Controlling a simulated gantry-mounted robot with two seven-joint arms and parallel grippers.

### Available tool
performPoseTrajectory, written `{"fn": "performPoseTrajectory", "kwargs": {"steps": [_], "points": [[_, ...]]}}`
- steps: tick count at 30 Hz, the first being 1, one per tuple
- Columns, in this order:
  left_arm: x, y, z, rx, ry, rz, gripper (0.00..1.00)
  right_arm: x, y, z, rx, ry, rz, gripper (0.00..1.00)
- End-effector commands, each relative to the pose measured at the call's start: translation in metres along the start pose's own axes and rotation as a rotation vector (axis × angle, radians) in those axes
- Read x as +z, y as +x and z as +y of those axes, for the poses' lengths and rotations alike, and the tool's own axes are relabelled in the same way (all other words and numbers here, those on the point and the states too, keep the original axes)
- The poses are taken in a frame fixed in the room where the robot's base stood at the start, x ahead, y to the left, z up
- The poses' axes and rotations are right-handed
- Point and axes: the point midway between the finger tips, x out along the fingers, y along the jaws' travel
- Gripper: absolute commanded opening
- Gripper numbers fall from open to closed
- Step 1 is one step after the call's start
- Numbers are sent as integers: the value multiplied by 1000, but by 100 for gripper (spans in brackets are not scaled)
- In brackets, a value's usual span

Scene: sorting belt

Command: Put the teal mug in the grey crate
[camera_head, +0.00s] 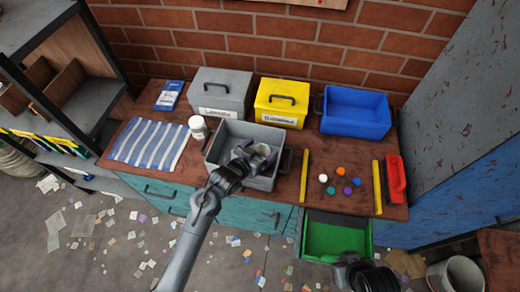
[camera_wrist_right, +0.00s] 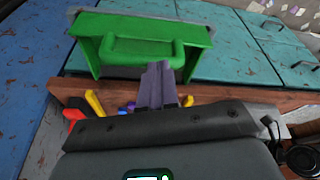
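The grey crate (camera_head: 213,150) stands open on the bench in the head view. My left gripper (camera_head: 257,156) is over its inside, pointing away from me. A small round mug (camera_head: 263,150) shows between its fingers, which seem closed on it; its teal colour is hard to make out. The gripper hides part of the mug, and whether the mug touches the crate floor cannot be told. My right gripper (camera_wrist_right: 157,85) shows in the right wrist view with its fingers together and nothing seen between them, near the green drawer's handle (camera_wrist_right: 165,50).
The open green drawer (camera_head: 337,239) juts from the bench front. Behind the crate stand a grey lidded box (camera_head: 220,88), a yellow box (camera_head: 282,98) and a blue bin (camera_head: 356,110). A white bottle (camera_head: 198,127) is left of the crate; several coloured balls (camera_head: 340,173) lie right.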

Motion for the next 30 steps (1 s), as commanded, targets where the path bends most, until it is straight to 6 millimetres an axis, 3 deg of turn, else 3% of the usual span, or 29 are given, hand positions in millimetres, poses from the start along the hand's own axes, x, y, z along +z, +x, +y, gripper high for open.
{"fn": "performPoseTrajectory", "kwargs": {"steps": [8, 14, 30], "points": [[3, 0, 0, 0, 0, -7, 100, 0, 0, -1, -2, 3, 0, 0], [-9, -4, 0, 0, 0, -4, 100, -1, -3, -1, -2, 2, 0, 0], [-10, -98, 0, 0, 1, -4, 100, -6, -20, 2, 5, -7, -2, 0]]}}
